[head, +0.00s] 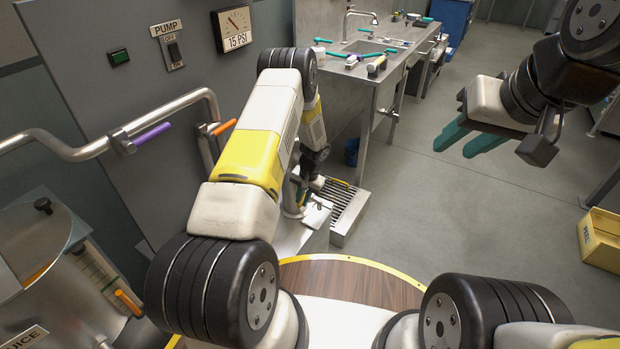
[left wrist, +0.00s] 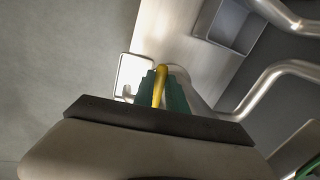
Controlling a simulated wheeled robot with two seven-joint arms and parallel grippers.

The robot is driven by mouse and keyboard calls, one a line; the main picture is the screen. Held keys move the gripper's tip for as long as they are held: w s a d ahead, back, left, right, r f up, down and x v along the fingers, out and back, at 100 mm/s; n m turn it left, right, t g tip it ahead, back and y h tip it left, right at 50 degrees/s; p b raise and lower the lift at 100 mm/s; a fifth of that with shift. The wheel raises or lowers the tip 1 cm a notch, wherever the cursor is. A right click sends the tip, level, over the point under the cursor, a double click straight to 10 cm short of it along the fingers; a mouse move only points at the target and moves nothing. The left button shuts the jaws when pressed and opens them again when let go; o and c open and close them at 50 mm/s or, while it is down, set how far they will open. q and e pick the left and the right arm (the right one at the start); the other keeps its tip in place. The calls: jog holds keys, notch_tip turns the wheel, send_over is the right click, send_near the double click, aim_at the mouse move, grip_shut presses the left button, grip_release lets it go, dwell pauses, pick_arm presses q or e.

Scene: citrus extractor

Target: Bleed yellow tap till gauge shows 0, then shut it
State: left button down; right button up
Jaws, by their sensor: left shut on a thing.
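The yellow tap handle (left wrist: 161,76) shows in the left wrist view between the green fingers of my left gripper (left wrist: 163,92), which is shut on it. In the head view my left arm hides the tap, and the gripper is mostly out of sight low at the wall. The gauge (head: 236,20) is on the grey panel at the top, with a needle tilted up to the left. The plate under its dial reads 15 PSI. My right gripper (head: 456,145) hangs in the air at the right, teal fingers apart and empty.
A PUMP switch (head: 174,52) and a small green indicator (head: 119,57) are left of the gauge. Pipes carry a purple lever (head: 152,135) and an orange lever (head: 224,127). A floor grate (head: 348,208) lies beside my left arm. A yellow box (head: 602,240) stands at right.

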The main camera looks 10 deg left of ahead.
pick_arm(q)
jog(key=w+d+n+g, duration=0.2)
jog(key=d+n, duration=0.4)
jog(key=n, duration=0.5)
jog(key=shift+d+h, duration=0.3)
jog(key=shift+w, duration=0.1)
dwell(0.3)
jog(key=c, duration=1.3)
grip_release()
jog(key=shift+c, duration=0.2)
notch_tip(320, 180, up, 8)
jog(key=w+d, duration=0.1)
jog(key=shift+f, duration=0.15)
